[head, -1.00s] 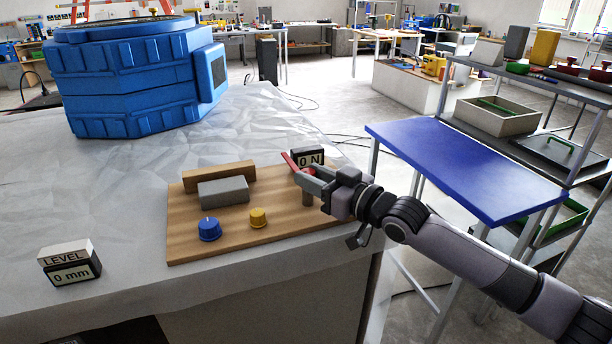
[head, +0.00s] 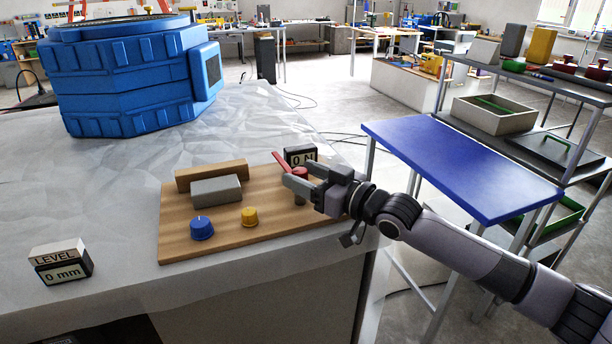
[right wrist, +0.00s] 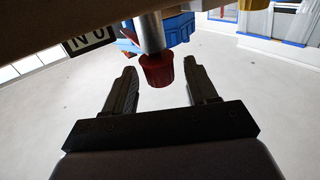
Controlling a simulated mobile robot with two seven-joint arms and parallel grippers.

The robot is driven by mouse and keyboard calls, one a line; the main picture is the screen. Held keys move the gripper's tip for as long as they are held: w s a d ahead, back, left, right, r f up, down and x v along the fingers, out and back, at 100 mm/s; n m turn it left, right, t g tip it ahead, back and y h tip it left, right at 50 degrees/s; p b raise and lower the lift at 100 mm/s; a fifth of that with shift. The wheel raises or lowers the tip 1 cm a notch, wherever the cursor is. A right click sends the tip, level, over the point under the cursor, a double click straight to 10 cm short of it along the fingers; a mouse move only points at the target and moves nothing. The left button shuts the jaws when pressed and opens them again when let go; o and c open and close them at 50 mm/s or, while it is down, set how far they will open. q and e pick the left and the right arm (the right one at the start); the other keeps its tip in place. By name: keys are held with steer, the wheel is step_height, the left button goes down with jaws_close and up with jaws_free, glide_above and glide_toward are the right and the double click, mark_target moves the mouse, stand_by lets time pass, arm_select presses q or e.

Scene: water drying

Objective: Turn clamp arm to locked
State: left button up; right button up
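The red clamp arm (head: 283,162) stands at the right end of a wooden board (head: 240,240) and slants up to the left from its pivot, in front of the ON display (head: 299,155). My right gripper (head: 301,179) is open at the clamp, its fingers on either side of the red knob. In the right wrist view the dark red knob (right wrist: 157,70), on a metal rod, shows between the two spread fingers of the gripper (right wrist: 160,75), with gaps on both sides. The fingers hide part of the post under the clamp in the head view. My left gripper is out of view.
The board also bears a grey block (head: 216,190), a wooden bar (head: 211,174), a blue knob (head: 201,228) and a yellow knob (head: 249,216). A LEVEL display (head: 60,264) reads 0 mm. A large blue housing (head: 130,80) stands behind. A blue table (head: 460,170) stands right.

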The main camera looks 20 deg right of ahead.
stand_by(0.3)
steer(key=shift+b+v, duration=0.3)
steer(key=shift+v, duration=3.3)
